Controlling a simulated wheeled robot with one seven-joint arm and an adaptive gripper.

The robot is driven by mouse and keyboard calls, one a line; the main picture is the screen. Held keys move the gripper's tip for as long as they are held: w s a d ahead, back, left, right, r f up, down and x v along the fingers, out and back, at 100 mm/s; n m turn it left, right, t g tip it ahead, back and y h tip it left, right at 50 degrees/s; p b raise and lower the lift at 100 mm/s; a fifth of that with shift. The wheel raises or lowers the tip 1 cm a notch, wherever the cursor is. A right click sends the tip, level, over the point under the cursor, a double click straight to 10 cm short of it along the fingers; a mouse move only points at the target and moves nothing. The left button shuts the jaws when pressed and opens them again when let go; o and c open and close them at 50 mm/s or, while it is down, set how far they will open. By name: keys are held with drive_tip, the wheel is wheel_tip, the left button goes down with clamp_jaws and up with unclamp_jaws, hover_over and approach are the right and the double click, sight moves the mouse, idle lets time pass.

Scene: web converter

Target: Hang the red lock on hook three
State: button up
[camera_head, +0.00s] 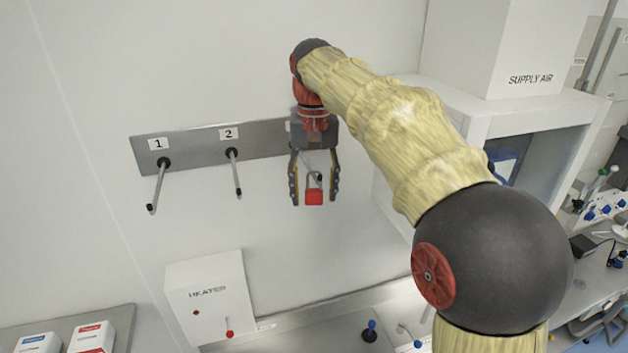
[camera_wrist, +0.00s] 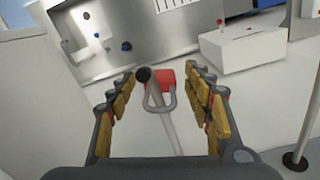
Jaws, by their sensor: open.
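The red lock (camera_head: 314,197) has a grey shackle and sits between the spread fingers of my gripper (camera_head: 314,203), apart from both. In the wrist view the lock (camera_wrist: 163,79) lies just beyond the black tip of a grey hook (camera_wrist: 165,125), and its shackle appears looped around the rod. This is the third hook along the metal plate (camera_head: 190,144), right of hooks 1 (camera_head: 158,185) and 2 (camera_head: 235,172). Its number label is mostly hidden behind my gripper. My gripper (camera_wrist: 161,75) is open, with a finger on either side of the hook.
A white supply air cabinet (camera_head: 505,105) is at the right.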

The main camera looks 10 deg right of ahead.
wheel_tip(320, 180, up, 11)
drive_tip(key=shift+w+r, duration=0.1)
drive_tip(key=shift+r, duration=0.35)
drive_tip(key=shift+s+d, duration=0.25)
drive_tip(key=shift+s, duration=0.15)
drive_tip(key=s+d+f+t, duration=0.2)
drive_tip(key=s+d+f, duration=0.15)
drive_tip(key=s, duration=0.35)
drive_tip(key=s+d+f+t, duration=0.1)
drive_tip(key=s+d+f, duration=0.25)
drive_tip(key=s, duration=0.45)
drive_tip(key=s+d+f+t, duration=0.1)
drive_tip(key=s+d+f, duration=0.1)
drive_tip(key=s+f, duration=0.6)
drive_tip(key=s+d+f+t, duration=0.25)
drive_tip(key=s+f, duration=0.35)
drive_tip(key=f, duration=0.3)
wheel_tip(320, 180, down, 35)
drive_tip(key=b, duration=3.4)
drive_tip(key=shift+s+n+g+b, duration=0.15)
drive_tip(key=shift+n+g+b, duration=0.25)
drive_tip(key=shift+g, duration=0.05)
